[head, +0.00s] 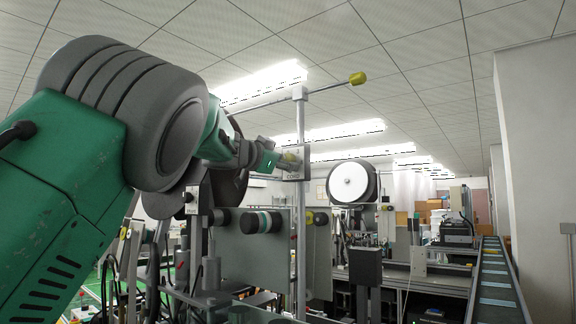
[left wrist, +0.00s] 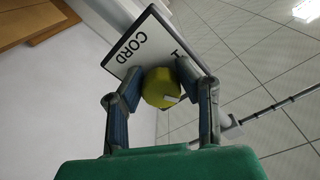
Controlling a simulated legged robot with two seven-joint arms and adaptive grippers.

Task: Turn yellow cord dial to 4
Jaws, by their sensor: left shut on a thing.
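The yellow cord dial (left wrist: 160,84) is a round knob on a white plate with the word CORD (left wrist: 139,48). In the left wrist view the fingers of my left gripper (left wrist: 158,92) lie on both sides of the dial and are closed on it. A pale mark shows at the dial's lower right edge. Another character on the plate is partly covered by a finger, and I cannot read the dial's setting. In the head view the dial (head: 290,158) is small at the tip of my left gripper (head: 281,161), in front of the CORD plate (head: 297,174). My right gripper is in neither view.
A grey upright post (head: 301,220) stands by the plate, with a rod ending in a yellow knob (head: 357,78) above. A large white-faced reel (head: 350,182) is behind to the right. A conveyor (head: 496,285) runs along the right, beside a pale column (head: 540,150).

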